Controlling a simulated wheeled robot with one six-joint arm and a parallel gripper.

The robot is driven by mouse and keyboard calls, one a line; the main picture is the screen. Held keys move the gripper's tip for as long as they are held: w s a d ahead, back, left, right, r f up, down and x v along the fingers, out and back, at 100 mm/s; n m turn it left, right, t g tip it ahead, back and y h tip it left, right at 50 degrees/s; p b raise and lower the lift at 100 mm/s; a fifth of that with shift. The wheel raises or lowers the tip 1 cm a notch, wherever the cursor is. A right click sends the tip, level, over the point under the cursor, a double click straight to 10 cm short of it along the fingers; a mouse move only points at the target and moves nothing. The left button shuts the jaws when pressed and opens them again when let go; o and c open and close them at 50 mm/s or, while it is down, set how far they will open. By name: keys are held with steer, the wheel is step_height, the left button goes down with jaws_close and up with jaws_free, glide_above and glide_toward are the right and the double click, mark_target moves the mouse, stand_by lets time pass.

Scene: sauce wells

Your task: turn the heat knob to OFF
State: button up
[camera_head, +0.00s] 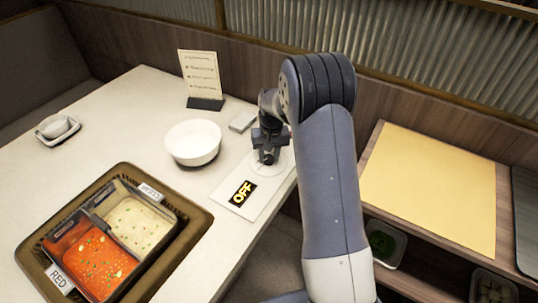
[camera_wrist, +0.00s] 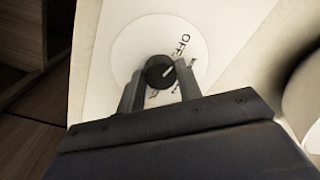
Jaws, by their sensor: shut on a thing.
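The heat knob (camera_wrist: 156,66) is small, dark and round, on a white dial disc (camera_wrist: 128,40). A short pale pointer line on it points up and right. The printed word OFF (camera_wrist: 182,43) is above and right of the knob; smaller lettering nearby is too blurred to read. My gripper (camera_wrist: 160,82) is shut on the knob, one finger on each side. In the head view my gripper (camera_head: 267,154) points down at the white control plate (camera_head: 262,198), hiding most of the knob. A black label with yellow OFF letters (camera_head: 242,193) lies on that plate.
A white bowl (camera_head: 193,142) stands left of my gripper, with a small pale box (camera_head: 242,121) behind. A menu stand (camera_head: 201,80) is further back. A framed divided sauce pan (camera_head: 190,240) is front left; a small cup (camera_head: 57,127) is far left.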

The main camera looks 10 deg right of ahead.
mark_target(271, 157)
steer(key=o, duration=1)
steer(key=shift+c, duration=0.2)
steer(key=shift+r, duration=0.15)
step_height(271, 157, up, 11)
steer(key=shift+d+f, duration=0.2)
steer(key=shift+d, duration=0.05)
steer(key=f, duration=1)
steer(key=shift+a+f, duration=0.3)
steer(key=shift+f, duration=0.15)
